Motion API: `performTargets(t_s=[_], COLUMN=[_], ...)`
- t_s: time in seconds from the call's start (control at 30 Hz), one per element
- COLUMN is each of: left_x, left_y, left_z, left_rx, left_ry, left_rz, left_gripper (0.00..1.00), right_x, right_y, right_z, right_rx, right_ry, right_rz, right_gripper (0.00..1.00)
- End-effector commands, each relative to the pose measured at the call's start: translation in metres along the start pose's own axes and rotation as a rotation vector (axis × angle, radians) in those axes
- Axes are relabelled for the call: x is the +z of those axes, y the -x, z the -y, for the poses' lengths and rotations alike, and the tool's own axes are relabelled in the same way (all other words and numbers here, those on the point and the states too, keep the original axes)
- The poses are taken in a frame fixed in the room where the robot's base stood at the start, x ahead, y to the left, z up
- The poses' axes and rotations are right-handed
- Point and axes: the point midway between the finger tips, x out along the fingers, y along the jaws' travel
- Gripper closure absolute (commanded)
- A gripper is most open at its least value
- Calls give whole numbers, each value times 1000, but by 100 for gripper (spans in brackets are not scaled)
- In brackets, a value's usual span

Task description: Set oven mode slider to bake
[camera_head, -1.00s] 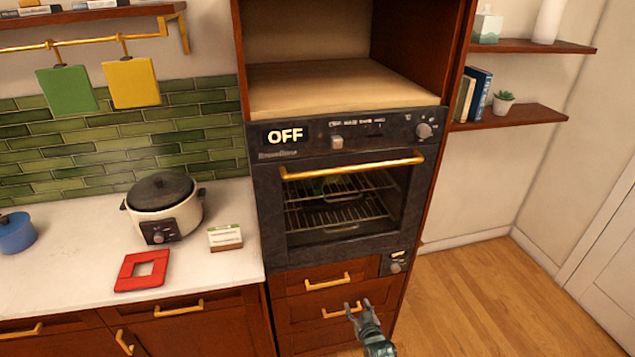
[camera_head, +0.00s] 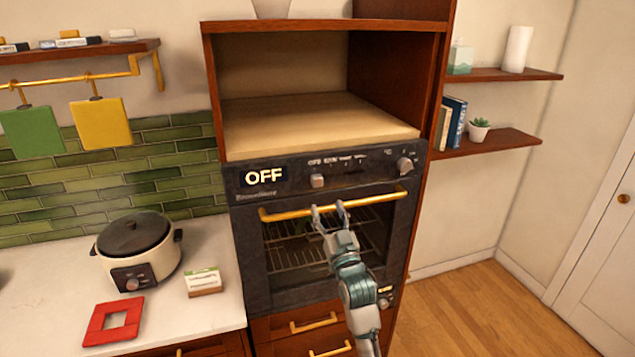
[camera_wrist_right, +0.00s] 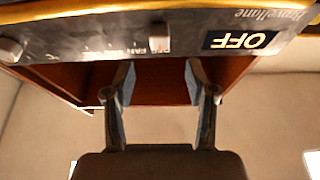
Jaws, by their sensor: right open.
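The oven (camera_head: 250,240) is set in a tall wooden cabinet, and its display (camera_head: 264,177) reads OFF. The mode slider (camera_head: 318,181) is a small light knob on the dark panel, at the left end below a row of small labels. It also shows in the right wrist view (camera_wrist_right: 159,38), where the picture is upside down. My right gripper (camera_head: 328,208) is open and empty, in front of the oven door handle and just below the slider. In the wrist view its two fingers (camera_wrist_right: 160,85) are apart, with the slider beyond them. My left gripper is not in view.
The gold door handle (camera_head: 380,197) runs across below the panel, close to my right fingers. A round knob (camera_head: 405,164) sits at the panel's right.

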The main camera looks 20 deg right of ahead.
Motion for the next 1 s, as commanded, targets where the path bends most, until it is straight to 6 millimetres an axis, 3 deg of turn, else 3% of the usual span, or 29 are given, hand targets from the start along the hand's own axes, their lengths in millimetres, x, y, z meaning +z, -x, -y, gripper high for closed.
performTargets(t_s=[0.2,0.4,0.83,1.0], left_x=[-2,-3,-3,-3], left_y=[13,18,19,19], left_z=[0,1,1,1], left_rx=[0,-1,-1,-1], left_ry=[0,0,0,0], left_rz=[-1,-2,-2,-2], left_gripper=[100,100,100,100], right_x=[-3,-2,0,0], right_y=[-52,-81,-91,-91], right_z=[0,0,0,0], right_rx=[0,0,0,0], right_ry=[1,1,0,0], right_rz=[0,1,0,0], right_gripper=[44,44,44,84])
